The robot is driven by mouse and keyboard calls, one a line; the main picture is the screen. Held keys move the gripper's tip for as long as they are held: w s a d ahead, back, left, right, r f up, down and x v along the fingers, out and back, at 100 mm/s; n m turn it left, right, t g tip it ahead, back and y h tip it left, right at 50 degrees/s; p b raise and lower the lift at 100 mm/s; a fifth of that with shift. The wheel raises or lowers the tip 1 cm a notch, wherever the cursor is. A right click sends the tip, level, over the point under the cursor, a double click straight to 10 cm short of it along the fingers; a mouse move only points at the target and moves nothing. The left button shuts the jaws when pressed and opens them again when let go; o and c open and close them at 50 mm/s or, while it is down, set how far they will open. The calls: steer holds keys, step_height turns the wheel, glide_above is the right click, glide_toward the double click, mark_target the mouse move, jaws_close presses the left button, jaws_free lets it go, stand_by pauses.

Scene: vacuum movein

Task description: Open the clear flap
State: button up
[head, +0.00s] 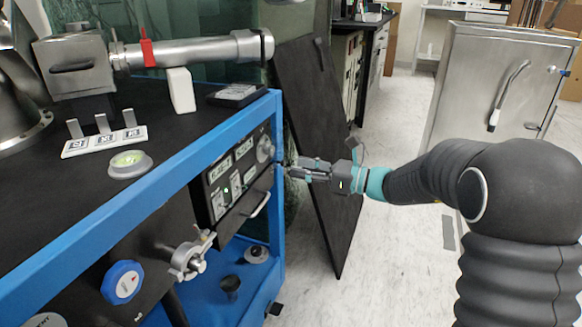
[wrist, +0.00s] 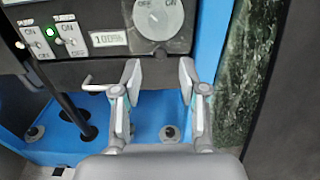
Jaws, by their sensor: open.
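My gripper (head: 288,168) is open and empty at the right end of the black control panel (head: 216,205), by the blue frame post. In the wrist view its two fingers (wrist: 159,72) are spread, below the round grey knob (wrist: 160,14). The panel (wrist: 108,62) carries a pump switch (wrist: 37,40) and a turbo switch (wrist: 70,38) beside a lit green light, and a display reading 100%. I cannot make out a clear flap for certain in either view. A thin metal handle (wrist: 100,88) sticks out below the panel, left of the fingers.
The blue frame (head: 262,112) borders the black bench top. A dark board (head: 318,130) leans behind my gripper. A valve clamp (head: 190,256) and a blue knob (head: 122,281) sit at lower left. A metal cabinet (head: 500,85) stands at the back right. Pale floor is clear between.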

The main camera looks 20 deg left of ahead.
mark_target(274, 151)
steer(key=shift+w+a, duration=0.1)
steer(key=shift+a, duration=1.6)
jaws_close()
